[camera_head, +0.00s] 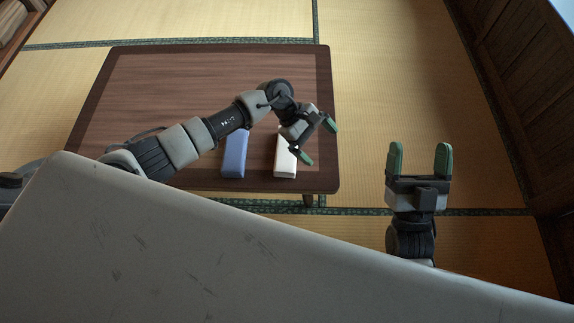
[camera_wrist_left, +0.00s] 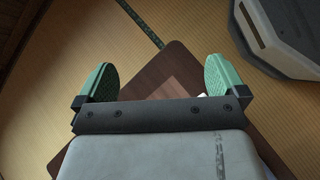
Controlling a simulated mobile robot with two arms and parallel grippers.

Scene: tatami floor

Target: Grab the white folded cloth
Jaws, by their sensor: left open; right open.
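The white folded cloth (camera_head: 285,168) lies on the low wooden table (camera_head: 160,85), near its front right corner in the head view. My left gripper (camera_head: 319,140) is open and empty, above and just to the right of the cloth; its wrist hides the cloth's far part. In the left wrist view my left gripper (camera_wrist_left: 160,75) has its green fingers spread apart. A small pale patch shows beside its right finger there, too little to identify surely. My right gripper (camera_head: 419,160) is open and empty, to the right of the table.
A blue folded block-like item (camera_head: 234,155) lies on the table just left of the white cloth. Most of the far tabletop is bare. Tatami floor (camera_head: 400,70) surrounds the table, with a wooden wall (camera_head: 510,90) at the right. My own pale body covers the lower left.

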